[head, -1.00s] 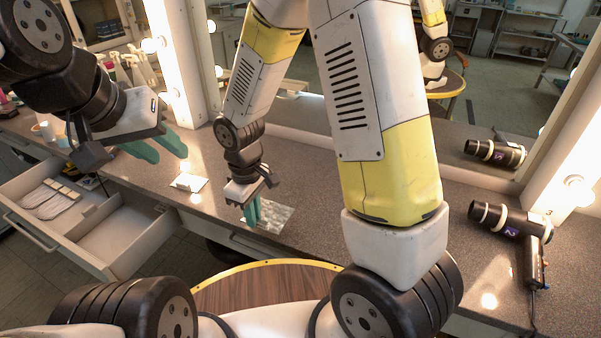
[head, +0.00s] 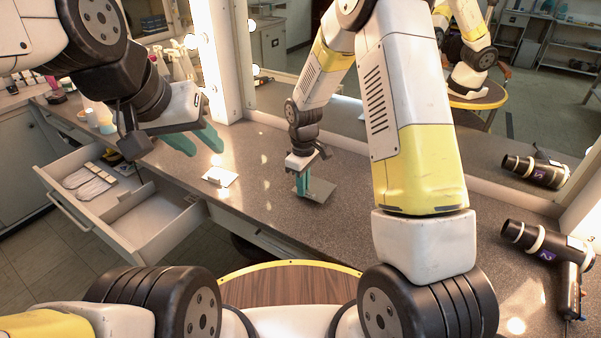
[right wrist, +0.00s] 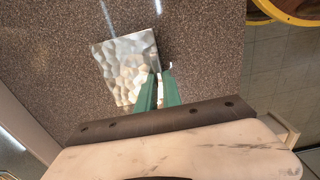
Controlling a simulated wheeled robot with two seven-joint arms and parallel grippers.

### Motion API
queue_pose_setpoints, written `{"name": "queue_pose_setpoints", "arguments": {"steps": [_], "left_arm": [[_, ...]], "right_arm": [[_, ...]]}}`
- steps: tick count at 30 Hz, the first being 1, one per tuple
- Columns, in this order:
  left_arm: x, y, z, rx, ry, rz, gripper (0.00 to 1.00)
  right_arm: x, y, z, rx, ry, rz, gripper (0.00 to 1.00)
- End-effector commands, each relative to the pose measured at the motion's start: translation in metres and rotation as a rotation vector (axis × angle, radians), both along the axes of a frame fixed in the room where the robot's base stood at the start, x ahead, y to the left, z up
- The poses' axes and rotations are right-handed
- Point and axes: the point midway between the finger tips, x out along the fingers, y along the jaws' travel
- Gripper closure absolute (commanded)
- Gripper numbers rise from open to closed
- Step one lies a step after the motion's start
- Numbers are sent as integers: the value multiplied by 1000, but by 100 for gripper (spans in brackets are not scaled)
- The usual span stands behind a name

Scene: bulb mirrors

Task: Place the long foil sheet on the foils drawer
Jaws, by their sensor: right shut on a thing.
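I cannot tell whether the sheet still touches the counter. An open white drawer (head: 152,222) sticks out below the counter at the left, with pale flat items in its left part. My left gripper (head: 195,141) is open and empty above the counter behind the drawer.
A small pale card (head: 219,177) lies on the counter (head: 262,215) between the grippers. A black hair dryer (head: 545,245) lies at the right. Mirrors with bulbs line the back. Cups and bottles (head: 98,115) stand at the far left. A round wooden stool top (head: 290,286) is in front.

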Motion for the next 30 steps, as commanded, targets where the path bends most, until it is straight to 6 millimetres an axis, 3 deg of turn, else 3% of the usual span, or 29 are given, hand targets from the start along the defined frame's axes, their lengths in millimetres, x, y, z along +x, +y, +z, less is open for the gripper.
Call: {"name": "queue_pose_setpoints", "arguments": {"steps": [3,13,15,17,26,30], "left_arm": [[0,0,0,0,0,0,64],[0,0,0,0,0,0,64],[0,0,0,0,0,0,64],[0,0,0,0,0,0,64],[0,0,0,0,0,0,64],[0,0,0,0,0,0,64]], "right_arm": [[0,0,-13,0,1,1,100],[0,0,-16,0,0,0,100],[0,0,-16,0,0,0,81],[0,0,-16,0,0,0,69],[0,1,-15,1,-1,0,69],[0,0,-6,1,-2,0,69]]}}
